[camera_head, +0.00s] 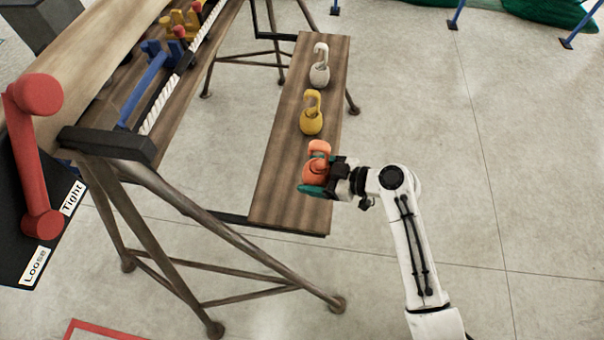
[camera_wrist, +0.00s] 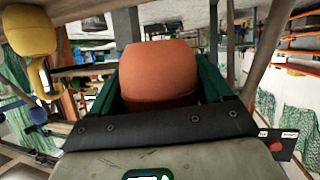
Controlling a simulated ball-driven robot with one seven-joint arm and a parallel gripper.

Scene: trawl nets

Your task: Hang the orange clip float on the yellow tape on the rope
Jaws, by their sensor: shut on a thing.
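The orange clip float (camera_head: 311,172) has a round body with a hook on top. It is at the near end of the wooden side bench, and it also shows large in the wrist view (camera_wrist: 158,72). My gripper (camera_head: 318,188) is shut on its body, with the green fingers on either side. I cannot tell whether the float still touches the bench. The white rope (camera_head: 158,116) runs along the larger wooden bench at upper left. I cannot make out yellow tape on it from here.
On the side bench (camera_head: 278,195), a yellow clip float (camera_head: 311,118) and a white clip float (camera_head: 320,70) stand behind the orange one. A blue bracket (camera_head: 150,80) and a red lever (camera_head: 35,150) marked Tight and Loose stand at left. Trestle legs fill the space below.

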